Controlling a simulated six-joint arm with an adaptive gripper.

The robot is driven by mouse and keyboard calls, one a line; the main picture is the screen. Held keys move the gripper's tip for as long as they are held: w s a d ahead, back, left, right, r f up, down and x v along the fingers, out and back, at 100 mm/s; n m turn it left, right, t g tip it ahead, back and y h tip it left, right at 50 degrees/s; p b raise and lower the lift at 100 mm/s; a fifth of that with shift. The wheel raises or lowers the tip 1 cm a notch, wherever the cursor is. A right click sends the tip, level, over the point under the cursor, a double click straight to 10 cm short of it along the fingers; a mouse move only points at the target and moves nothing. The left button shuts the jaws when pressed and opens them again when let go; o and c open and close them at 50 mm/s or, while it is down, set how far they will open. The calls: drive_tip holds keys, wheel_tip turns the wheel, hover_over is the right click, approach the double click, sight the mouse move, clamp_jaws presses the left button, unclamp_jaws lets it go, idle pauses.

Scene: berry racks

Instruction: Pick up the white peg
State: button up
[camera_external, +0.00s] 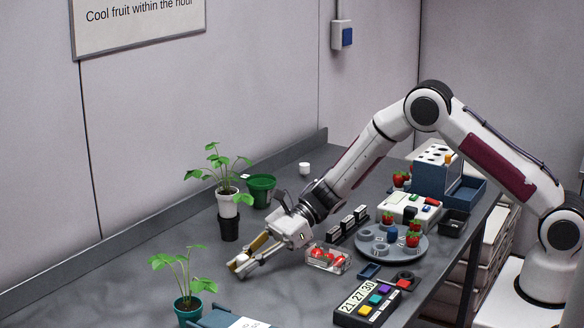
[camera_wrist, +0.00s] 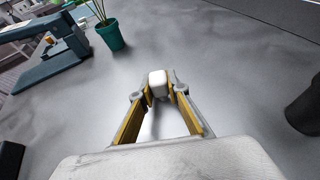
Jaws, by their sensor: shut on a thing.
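The white peg (camera_wrist: 157,82) is a small, pale block with rounded edges, held between the fingertips of my gripper (camera_wrist: 158,94) in the wrist view. In the external view my gripper (camera_external: 239,265) points down and left, low over the open grey table, with the peg only a small pale spot at its tips. The yellow-lined fingers are shut on the peg from both sides. Its lower part is hidden, and I cannot tell whether it touches the table.
A seedling in a teal pot (camera_external: 187,310) stands front left, also in the wrist view (camera_wrist: 112,36). A clear punnet of strawberries (camera_external: 328,261) lies right of my gripper. A round grey tray (camera_external: 391,257) and a timer (camera_external: 366,305) are further right. A dark pot (camera_external: 229,228) stands behind.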

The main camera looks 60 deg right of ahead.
sight(243, 256)
drive_tip(key=shift+r, duration=0.15)
drive_tip(key=shift+r, duration=4.9)
